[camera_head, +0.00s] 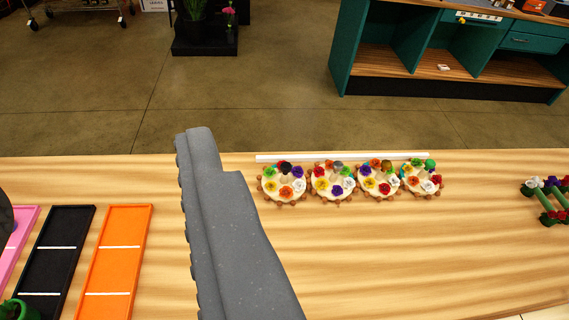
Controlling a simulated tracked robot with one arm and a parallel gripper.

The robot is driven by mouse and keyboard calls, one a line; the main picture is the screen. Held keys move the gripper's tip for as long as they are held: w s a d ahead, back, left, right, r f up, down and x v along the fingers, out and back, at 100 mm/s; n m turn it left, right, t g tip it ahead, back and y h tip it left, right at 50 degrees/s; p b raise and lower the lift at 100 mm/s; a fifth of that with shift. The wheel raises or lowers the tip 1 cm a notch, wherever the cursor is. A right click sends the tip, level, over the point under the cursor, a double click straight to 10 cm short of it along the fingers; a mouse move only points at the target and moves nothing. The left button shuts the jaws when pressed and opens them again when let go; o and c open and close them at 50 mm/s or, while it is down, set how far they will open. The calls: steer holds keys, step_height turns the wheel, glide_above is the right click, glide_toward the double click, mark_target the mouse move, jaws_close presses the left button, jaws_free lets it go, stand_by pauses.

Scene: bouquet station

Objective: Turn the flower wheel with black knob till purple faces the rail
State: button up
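The flower wheel with the black knob (285,169) is the leftmost of several cream wheels in a row on the wooden table. It carries small coloured flowers around its rim. Red is at the back by the white rail (342,157), partly behind the knob. Green is back left, yellow front left, orange at the front, white front right, and a bluish-purple flower back right. One grey finger of my gripper (120,215) rises left of this wheel, apart from it. Its ridged side faces left with nothing against it. A dark shape at the left edge may be the other finger.
Similar wheels (332,184) with grey, brown and green knobs stand close on the right. Pink, black (54,262) and orange (116,262) trays lie at left. A flower stand (548,198) is far right.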

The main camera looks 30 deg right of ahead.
steer(key=w+d+f+m+g+p, duration=0.2)
steer(key=w+p, duration=0.2)
steer(key=w, duration=0.7)
steer(key=m+g+h+p, duration=0.4)
steer(key=m+g+p, duration=0.65)
steer(key=p, duration=0.55)
glide_above(285, 166)
steer(key=s+a, duration=0.3)
steer(key=a, duration=0.2)
step_height(285, 166, down, 32)
steer(key=shift+g, duration=0.25)
steer(key=p+x, duration=0.3)
steer(key=x, duration=1)
steer(key=shift+w+d, duration=0.15)
steer(key=c, duration=1)
